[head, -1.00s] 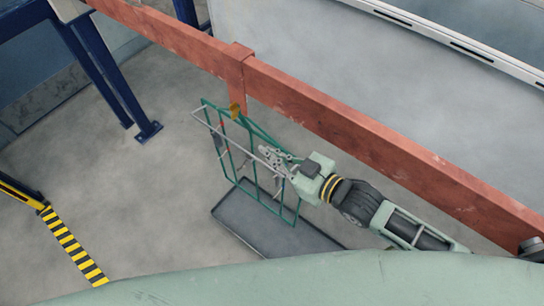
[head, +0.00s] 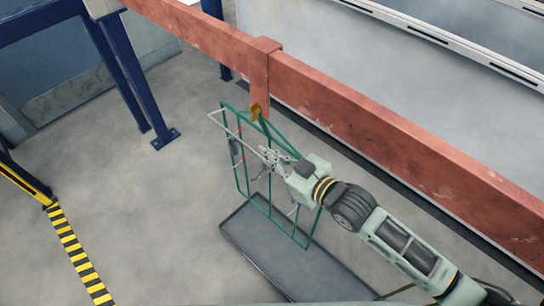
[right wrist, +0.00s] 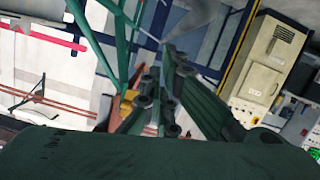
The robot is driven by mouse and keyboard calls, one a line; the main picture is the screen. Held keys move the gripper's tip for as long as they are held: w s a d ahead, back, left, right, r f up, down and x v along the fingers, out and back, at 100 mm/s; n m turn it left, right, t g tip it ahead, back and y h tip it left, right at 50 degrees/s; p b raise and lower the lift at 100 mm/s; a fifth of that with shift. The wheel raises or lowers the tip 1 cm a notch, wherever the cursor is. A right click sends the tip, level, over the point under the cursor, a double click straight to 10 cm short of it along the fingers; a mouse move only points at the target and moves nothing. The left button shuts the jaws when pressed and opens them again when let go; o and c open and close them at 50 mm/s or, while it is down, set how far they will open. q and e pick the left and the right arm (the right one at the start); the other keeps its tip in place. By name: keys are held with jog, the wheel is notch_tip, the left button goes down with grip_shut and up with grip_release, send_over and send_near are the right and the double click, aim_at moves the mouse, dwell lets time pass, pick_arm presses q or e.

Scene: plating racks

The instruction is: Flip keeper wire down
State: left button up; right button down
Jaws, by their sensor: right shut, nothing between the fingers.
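A green wire rack (head: 241,172) hangs upright from an orange-yellow hook (head: 255,111) under a red-brown beam. A thin grey rod (head: 228,127) runs slantwise across the rack's near upper side, and its far end passes behind or beside my right gripper. It may be the keeper wire, but I cannot tell. My right gripper (head: 270,157) is shut and empty at the rack's upper middle, close to the rod. Contact is unclear. In the right wrist view its dark fingers (right wrist: 160,102) lie beside green rack bars (right wrist: 112,45) and the orange hook (right wrist: 128,103). My left gripper is out of view.
The red-brown beam (head: 365,114) crosses above my right arm. A grey tray (head: 270,252) lies on the floor under the rack. Blue posts (head: 128,75) stand at the upper left, with yellow-black floor tape (head: 75,248) at the left. Floor left of the rack is clear.

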jog(key=shift+s+a+f+n, duration=0.3)
jog(key=shift+f+n, duration=0.1)
jog(key=shift+n, duration=0.1)
dwell(0.4)
notch_tip(320, 180, down, 10)
jog(key=n+t+h+b, duration=0.1)
jog(key=n+t+b, duration=0.2)
jog(key=n+b, duration=0.4)
jog(key=shift+s+a+f+n, duration=0.25)
jog(key=shift+s+a+n, duration=0.1)
jog(key=shift+n, duration=0.15)
jog(key=shift+f, duration=0.1)
dwell(0.6)
